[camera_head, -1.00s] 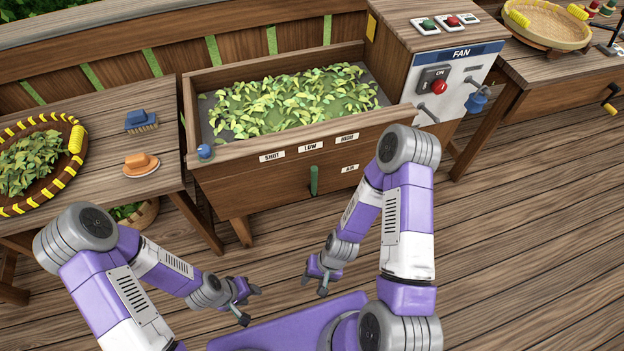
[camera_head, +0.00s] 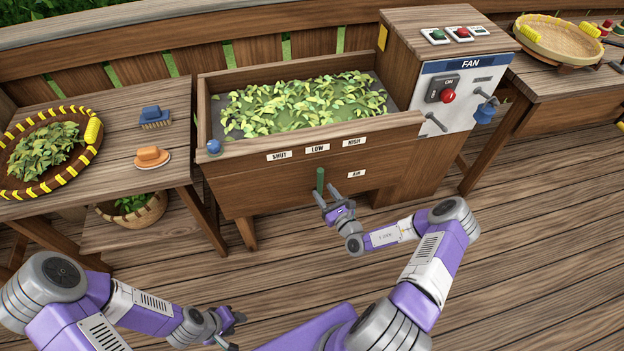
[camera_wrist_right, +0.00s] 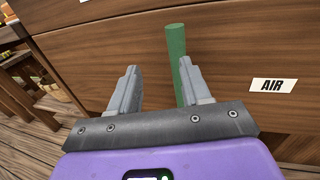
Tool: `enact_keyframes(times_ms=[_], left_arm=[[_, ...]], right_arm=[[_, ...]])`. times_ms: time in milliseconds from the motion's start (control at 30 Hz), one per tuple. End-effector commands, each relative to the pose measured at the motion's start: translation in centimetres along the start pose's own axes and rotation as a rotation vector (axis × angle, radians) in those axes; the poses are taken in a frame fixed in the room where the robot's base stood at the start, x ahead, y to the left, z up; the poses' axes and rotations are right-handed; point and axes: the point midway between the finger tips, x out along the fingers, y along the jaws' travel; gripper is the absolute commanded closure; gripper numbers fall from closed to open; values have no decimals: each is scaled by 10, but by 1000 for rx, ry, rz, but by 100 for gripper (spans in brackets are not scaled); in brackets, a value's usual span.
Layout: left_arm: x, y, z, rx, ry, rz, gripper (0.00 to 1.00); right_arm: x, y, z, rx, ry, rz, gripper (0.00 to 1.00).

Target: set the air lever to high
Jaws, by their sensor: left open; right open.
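The green air lever (camera_head: 320,180) stands upright on the front of the wooden box, below the LOW label (camera_head: 317,148). It also shows in the right wrist view (camera_wrist_right: 177,60). The SHUT label (camera_head: 279,155) is to its left and the HIGH label (camera_head: 354,142) to its right. My right gripper (camera_head: 328,192) is open at the lever. In the right wrist view its fingers (camera_wrist_right: 160,85) point at the panel, with the lever close to the right finger, which hides its lower part; I cannot tell if they touch. My left gripper (camera_head: 233,328) is open and empty, low over the floor.
The AIR label (camera_head: 357,174) is right of the lever. Leaves (camera_head: 305,105) fill the box top. The FAN panel (camera_head: 460,95) stands at the right. A table with a basket (camera_head: 98,132), a brush (camera_head: 155,118) and an orange object (camera_head: 151,156) is at the left.

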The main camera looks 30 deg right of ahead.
Motion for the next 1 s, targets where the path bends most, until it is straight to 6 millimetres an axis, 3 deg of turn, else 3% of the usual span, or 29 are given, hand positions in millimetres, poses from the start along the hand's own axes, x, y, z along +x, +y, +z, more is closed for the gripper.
enact_keyframes(times_ms=[33, 133, 600, 1000], left_arm=[[0, 0, 0, 0, 0, 0, 57], [2, -1, 0, 0, 0, 0, 57], [23, -9, -1, 0, 0, 0, 57], [24, -9, -1, 0, 0, 0, 57]], right_arm=[[-1, -12, -2, 4, -2, -46, 52], [2, -23, -3, 6, -3, -86, 52], [66, -26, -4, 6, -4, -81, 52], [74, -27, -2, 8, -1, -80, 55]])
